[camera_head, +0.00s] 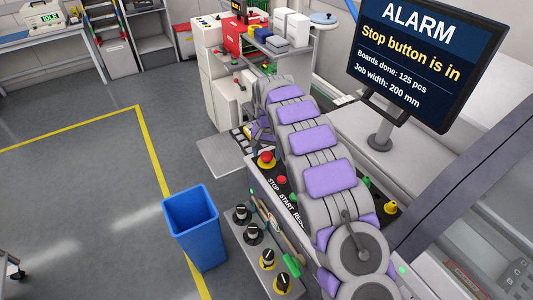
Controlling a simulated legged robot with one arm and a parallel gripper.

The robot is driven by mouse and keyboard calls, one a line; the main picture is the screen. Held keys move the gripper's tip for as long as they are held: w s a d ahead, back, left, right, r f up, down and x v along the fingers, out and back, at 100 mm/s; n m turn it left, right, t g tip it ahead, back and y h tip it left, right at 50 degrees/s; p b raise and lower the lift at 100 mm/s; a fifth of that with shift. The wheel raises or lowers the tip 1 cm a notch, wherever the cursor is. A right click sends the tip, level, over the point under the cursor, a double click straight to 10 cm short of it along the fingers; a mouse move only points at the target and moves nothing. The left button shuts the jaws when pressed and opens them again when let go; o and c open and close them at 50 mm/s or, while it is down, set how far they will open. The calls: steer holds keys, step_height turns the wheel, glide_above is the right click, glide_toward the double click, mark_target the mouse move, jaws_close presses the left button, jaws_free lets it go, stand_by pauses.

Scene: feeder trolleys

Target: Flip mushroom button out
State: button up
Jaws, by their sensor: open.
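The red mushroom button (266,157) sits on a yellow base at the far end of a dark control panel, by the word STOP. Its red cap shows clear to the left of my arm. The monitor (425,55) reads "ALARM, Stop button is in". My arm runs from the bottom right up across the panel and bends down at its far end. My gripper (260,132) is there, just beyond the button in the picture, small and partly hidden by the arm. I see nothing held in it. Whether it touches the button is not clear.
A smaller red button (281,180) sits near the mushroom button. Several black knobs (242,213) line a lower panel. A blue bin (192,228) stands on the floor to the left. A yellow button (390,207) is right of my arm. The left floor is mostly clear.

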steer(key=shift+f, duration=0.15)
steer(key=shift+a, duration=0.1)
jaws_close()
stand_by(0.6)
